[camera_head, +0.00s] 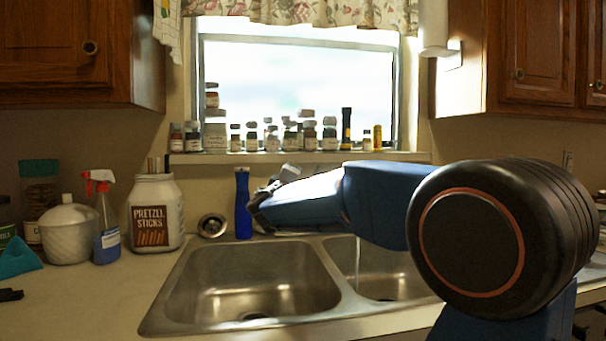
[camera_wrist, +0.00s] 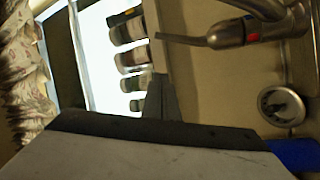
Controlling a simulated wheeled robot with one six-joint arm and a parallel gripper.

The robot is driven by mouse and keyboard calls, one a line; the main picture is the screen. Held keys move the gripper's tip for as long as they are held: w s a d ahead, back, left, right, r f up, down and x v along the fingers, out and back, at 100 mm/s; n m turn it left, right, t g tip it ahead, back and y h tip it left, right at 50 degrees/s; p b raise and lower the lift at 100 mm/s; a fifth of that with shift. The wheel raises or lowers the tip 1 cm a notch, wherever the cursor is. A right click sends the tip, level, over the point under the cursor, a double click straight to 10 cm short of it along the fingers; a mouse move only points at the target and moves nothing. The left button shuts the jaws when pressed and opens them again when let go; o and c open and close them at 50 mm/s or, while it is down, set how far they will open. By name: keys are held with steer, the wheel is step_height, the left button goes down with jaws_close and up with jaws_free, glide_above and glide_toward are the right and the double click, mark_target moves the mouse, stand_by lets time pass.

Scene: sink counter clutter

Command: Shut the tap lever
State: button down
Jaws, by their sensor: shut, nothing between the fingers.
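The metal tap (camera_wrist: 275,22) is at the top right of the wrist view, with red and blue marks on its body. Its thin grey tap lever (camera_wrist: 185,40) sticks out to the left there, which is upward in the room, so it looks raised. A stream of water (camera_head: 358,258) runs into the right basin in the head view. My gripper (camera_wrist: 160,98) is shut and empty, its fingers pointing up the wrist picture. Its tips look apart from the lever, below it in that picture. In the head view my arm hides most of the tap.
A blue bottle (camera_head: 243,204) and a round metal strainer (camera_head: 212,225) stand behind the left basin (camera_head: 255,275). Several jars line the window sill (camera_head: 300,157). A pretzel jar (camera_head: 155,213) and a spray bottle (camera_head: 106,225) stand on the left counter.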

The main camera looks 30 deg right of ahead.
steer(key=x, duration=0.8)
steer(key=shift+w+d, duration=0.15)
steer(key=shift+d, duration=0.05)
steer(key=shift+s+d+f, duration=0.45)
steer(key=shift+s+d, duration=0.1)
steer(key=shift+s, duration=0.15)
steer(key=shift+s+d+f, duration=0.4)
steer(key=shift+s+d, duration=0.1)
steer(key=shift+s, duration=0.2)
steer(key=shift+s+d+f, duration=0.2)
steer(key=shift+s+f, duration=0.05)
steer(key=shift+s, duration=0.2)
steer(key=shift+s+d+f, duration=0.2)
steer(key=shift+s+f, duration=0.05)
steer(key=shift+s, duration=0.25)
steer(key=shift+w, duration=0.1)
glide_toward(316, 170)
steer(key=a, duration=0.2)
steer(key=w+a+r, duration=0.1)
steer(key=a, duration=0.1)
steer(key=shift+w, duration=0.1)
